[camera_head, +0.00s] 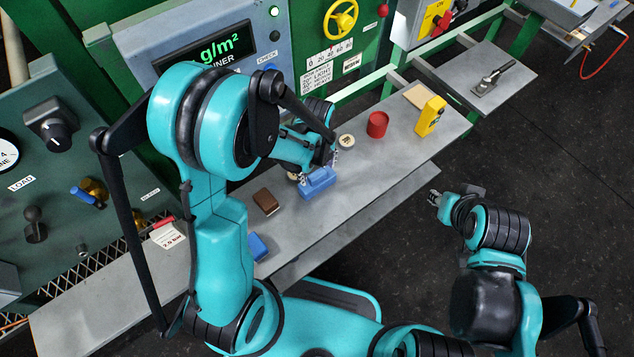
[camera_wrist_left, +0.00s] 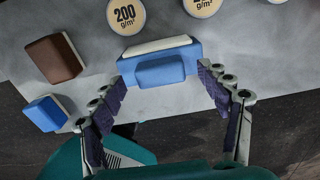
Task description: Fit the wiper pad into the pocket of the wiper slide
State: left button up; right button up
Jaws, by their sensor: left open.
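A blue block with a pale strip along one side (camera_wrist_left: 160,68), which looks like the wiper pad, lies on the grey bench. In the head view this blue block (camera_head: 318,184) is at the left fingertips. My left gripper (camera_head: 316,169) points down, open. In the left wrist view its fingers (camera_wrist_left: 161,80) stand either side of the blue block; I cannot tell if they touch it. My right gripper (camera_head: 434,198) is off the bench's front edge, holding nothing visible; its jaw state is unclear. I cannot make out the wiper slide or its pocket for certain.
A brown block (camera_wrist_left: 54,59) and a smaller blue block (camera_wrist_left: 45,113) lie left of the pad. Discs marked 200 g/m² (camera_wrist_left: 125,15) lie behind it. A red cup (camera_head: 377,124) and yellow device (camera_head: 430,116) stand to the right. The bench front (camera_head: 372,181) is clear.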

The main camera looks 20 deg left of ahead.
pick_arm(q)
notch_tip(320, 180, down, 2)
jog(key=shift+f, duration=0.15)
jog(key=c, duration=1.6)
jog(key=shift+o, duration=0.2)
jog(key=shift+r, duration=0.5)
jog(key=r, duration=0.1)
jog(key=r+p, duration=0.1)
jog(key=r, duration=0.2)
jog(key=shift+s+d+p, duration=0.2)
jog(key=shift+d+p, duration=0.05)
jog(key=shift+p, duration=0.05)
jog(key=s+d+r+p, duration=0.2)
jog(key=s+d+r, duration=0.4)
jog(key=s+d, duration=0.1)
jog(key=shift+d, duration=0.75)
